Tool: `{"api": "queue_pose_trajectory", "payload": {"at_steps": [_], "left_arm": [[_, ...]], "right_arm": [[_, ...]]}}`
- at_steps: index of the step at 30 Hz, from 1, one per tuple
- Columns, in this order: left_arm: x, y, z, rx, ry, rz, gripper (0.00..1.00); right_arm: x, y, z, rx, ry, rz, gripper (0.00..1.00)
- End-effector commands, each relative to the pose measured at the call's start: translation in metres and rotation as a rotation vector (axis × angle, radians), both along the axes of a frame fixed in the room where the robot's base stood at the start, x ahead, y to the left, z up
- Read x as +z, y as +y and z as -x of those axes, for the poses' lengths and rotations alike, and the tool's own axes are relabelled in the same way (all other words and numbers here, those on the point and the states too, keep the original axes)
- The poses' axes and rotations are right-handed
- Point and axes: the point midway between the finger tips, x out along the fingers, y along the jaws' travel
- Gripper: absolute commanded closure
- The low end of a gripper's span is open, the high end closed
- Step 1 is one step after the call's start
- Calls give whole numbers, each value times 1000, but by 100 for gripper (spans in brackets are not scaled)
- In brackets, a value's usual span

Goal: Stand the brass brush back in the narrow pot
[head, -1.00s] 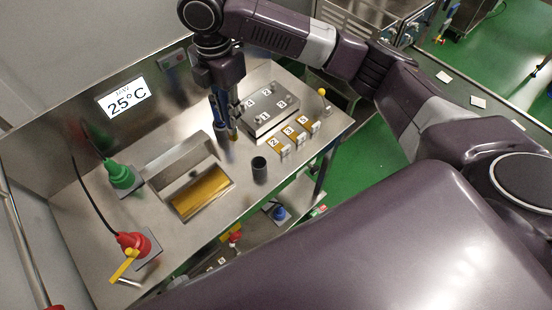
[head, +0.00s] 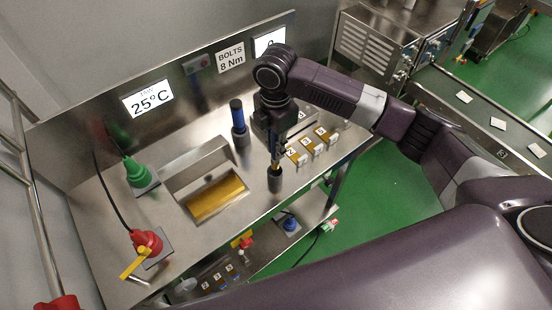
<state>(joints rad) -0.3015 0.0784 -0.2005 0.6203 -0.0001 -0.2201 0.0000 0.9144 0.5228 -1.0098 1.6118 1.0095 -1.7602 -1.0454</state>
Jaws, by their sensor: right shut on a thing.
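My right gripper (head: 279,137) points down over the worktop and is shut on the brass brush (head: 276,160). The brush hangs roughly upright, its brass-coloured part below the fingers. The narrow dark pot (head: 275,183) stands on the steel worktop directly below it. The brush's lower end meets the pot's mouth in the picture; I cannot tell how far inside it is. The fingers are small and partly hidden by the wrist. My left gripper is not in view.
A recess with a yellow-brown roll (head: 216,199) lies left of the pot.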

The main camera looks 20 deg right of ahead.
Motion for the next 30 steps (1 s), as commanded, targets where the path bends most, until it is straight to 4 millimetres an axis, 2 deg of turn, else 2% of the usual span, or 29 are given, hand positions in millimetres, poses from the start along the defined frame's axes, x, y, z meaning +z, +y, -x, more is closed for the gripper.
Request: {"api": "queue_pose_trajectory", "payload": {"at_steps": [3,8,15,29,30], "left_arm": [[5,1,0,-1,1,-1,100],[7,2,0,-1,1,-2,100],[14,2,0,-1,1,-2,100],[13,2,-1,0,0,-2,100],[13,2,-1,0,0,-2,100]], "right_arm": [[-18,0,0,0,1,-1,100],[-30,0,0,0,-1,0,100],[-64,0,0,-1,1,-1,100],[-73,0,0,1,-1,0,100],[-73,0,0,1,-2,-1,80]]}}
